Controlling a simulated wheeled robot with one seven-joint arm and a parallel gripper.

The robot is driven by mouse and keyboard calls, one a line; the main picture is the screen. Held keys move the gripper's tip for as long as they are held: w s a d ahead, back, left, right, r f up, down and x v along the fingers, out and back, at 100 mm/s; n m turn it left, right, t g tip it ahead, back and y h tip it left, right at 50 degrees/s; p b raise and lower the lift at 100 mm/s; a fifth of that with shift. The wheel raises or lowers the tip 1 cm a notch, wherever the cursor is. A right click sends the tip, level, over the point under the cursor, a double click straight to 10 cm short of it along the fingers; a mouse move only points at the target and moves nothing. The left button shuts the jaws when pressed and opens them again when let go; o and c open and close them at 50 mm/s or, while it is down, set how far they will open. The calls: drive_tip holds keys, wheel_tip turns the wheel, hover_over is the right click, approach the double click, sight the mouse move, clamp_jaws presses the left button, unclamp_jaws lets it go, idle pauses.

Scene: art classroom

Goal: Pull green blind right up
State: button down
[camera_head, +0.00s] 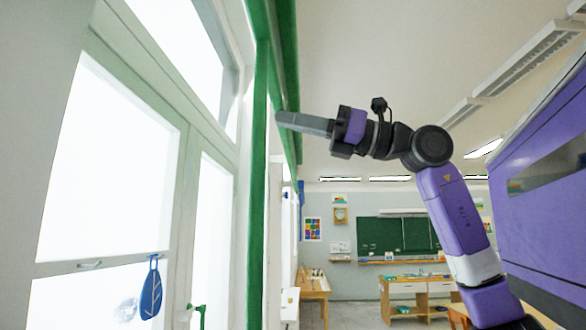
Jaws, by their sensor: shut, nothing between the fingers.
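Green strips run along the window wall at the left. One is a tall narrow green strip (257,200) reaching from the top of the view to the bottom. A wider green band (285,55) runs along the top, seen at a steep angle; I cannot tell for sure which part is the blind and which is frame. My gripper (281,118) is raised at the middle of the view and points left, its long grey fingers together and nothing seen between them. Its tips overlap the green band's lower edge; I cannot tell whether they touch it.
Bright white-framed windows (180,150) fill the left, with a blue leaf-shaped tag (151,290) and a green handle (199,311). A green chalkboard (395,235) hangs on the far wall. Wooden tables (418,288) stand before it, with open floor nearby.

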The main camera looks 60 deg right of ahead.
wheel_tip(320, 180, up, 10)
drive_tip(key=shift+f, duration=0.2)
idle(0.3)
